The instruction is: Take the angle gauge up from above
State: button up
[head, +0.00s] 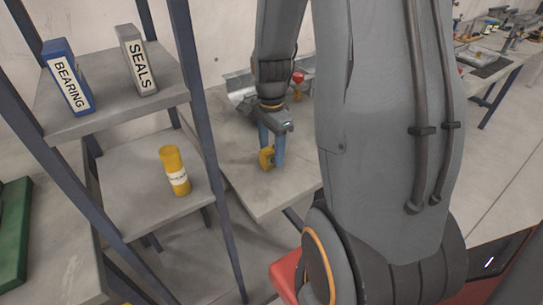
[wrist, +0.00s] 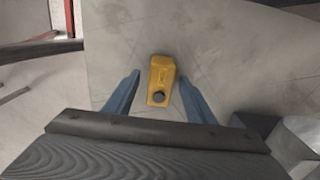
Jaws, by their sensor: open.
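The angle gauge is a small yellow block with a dark round knob; it lies on the grey bench top in the wrist view (wrist: 161,76). In the head view the yellow gauge (head: 265,158) shows beside my gripper's blue fingers. My gripper (head: 271,160) points down over the bench. In the wrist view its two blue fingers (wrist: 158,92) stand apart, one on each side of the gauge, with clear gaps to it. The gripper is open and holds nothing. I cannot tell how far the fingertips are above the bench.
A grey metal trough (head: 240,84) and a red knob (head: 298,77) are at the back of the bench (head: 285,200). The bench front is clear.

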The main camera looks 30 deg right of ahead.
grip_shut()
